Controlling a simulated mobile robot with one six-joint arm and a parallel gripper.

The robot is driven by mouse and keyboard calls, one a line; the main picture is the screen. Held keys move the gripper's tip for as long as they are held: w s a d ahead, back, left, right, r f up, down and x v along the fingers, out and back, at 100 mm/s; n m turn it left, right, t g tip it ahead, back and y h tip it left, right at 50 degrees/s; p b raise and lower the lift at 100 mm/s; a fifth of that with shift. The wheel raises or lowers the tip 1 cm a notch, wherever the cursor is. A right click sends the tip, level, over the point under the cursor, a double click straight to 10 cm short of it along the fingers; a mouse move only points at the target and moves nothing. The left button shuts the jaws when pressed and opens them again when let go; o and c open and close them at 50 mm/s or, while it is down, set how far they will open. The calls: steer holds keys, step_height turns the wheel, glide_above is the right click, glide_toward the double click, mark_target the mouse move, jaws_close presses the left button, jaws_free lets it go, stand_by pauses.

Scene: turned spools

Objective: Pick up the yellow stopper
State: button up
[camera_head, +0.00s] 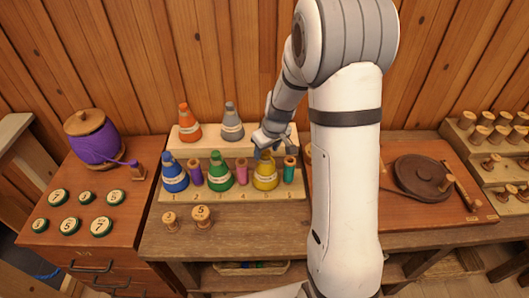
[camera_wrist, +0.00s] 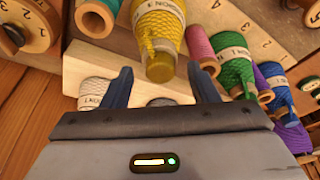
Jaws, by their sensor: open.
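The yellow stopper (camera_head: 265,179) is a cone-shaped piece with a pale label band, standing on the lower step of a wooden rack (camera_head: 220,194). My gripper (camera_head: 268,150) is open just above and behind its top, partly covering it in the head view. In the wrist view, the yellow stopper (camera_wrist: 160,35) points its narrow end toward my open gripper (camera_wrist: 161,88). That end lies just beyond the fingertips, between their lines. Nothing is held. I cannot tell whether a finger touches it.
A teal spool (camera_head: 289,172) and a pink spool (camera_head: 242,172) flank it closely. Green (camera_head: 220,175) and blue (camera_head: 174,177) cones stand left on the same step. Orange (camera_head: 188,128) and grey (camera_head: 231,125) cones stand on the upper step. Wooden spools (camera_head: 201,216) stand in front.

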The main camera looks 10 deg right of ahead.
steer(key=shift+f, duration=0.3)
steer(key=shift+c, duration=0.2)
steer(key=c, duration=1)
